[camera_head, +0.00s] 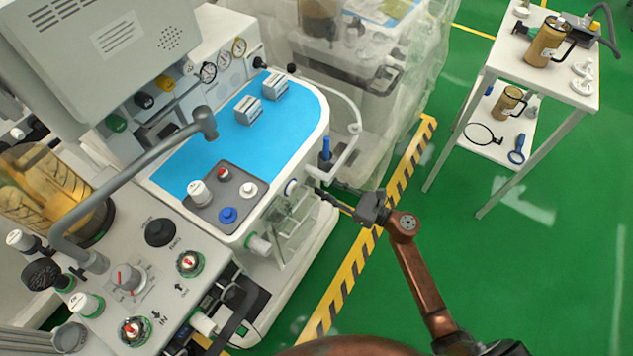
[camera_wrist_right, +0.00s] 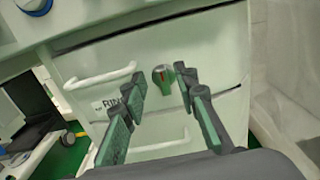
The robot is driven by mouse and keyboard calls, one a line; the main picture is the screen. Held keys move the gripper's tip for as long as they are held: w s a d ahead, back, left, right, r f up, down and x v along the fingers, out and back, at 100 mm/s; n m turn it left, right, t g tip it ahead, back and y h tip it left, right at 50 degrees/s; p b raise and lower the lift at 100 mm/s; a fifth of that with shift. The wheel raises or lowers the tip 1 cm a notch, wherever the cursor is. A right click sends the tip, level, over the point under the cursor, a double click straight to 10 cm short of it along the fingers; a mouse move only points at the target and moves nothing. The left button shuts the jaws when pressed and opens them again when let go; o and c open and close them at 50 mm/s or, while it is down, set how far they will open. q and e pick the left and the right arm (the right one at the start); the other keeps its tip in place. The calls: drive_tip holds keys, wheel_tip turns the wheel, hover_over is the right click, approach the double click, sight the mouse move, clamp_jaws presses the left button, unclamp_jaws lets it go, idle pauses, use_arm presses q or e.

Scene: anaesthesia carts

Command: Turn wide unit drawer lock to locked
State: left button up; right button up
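The drawer lock (camera_wrist_right: 163,77) is a round green and silver knob on the pale front of a drawer (camera_wrist_right: 215,50) in the right wrist view. My right gripper (camera_wrist_right: 160,84) is open, with one finger to each side of the knob in that view. I cannot tell if either finger touches it. In the head view my right gripper (camera_head: 332,192) reaches left to the front of the cart with the blue top (camera_head: 260,135). The lock cannot be made out there. My left gripper is not in view.
A white drawer handle (camera_wrist_right: 100,78) is left of the lock, and another drawer is below. A plastic-covered cart (camera_head: 375,85) stands beside the blue-topped one. A white table (camera_head: 500,65) with jugs is at the upper right. Green floor between them is clear.

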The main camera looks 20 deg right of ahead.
sight(315, 182)
drive_tip(key=shift+x, duration=1.7)
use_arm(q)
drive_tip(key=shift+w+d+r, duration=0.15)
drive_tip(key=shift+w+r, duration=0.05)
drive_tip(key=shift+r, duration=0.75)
use_arm(e)
clamp_jaws()
drive_tip(key=shift+d, duration=0.1)
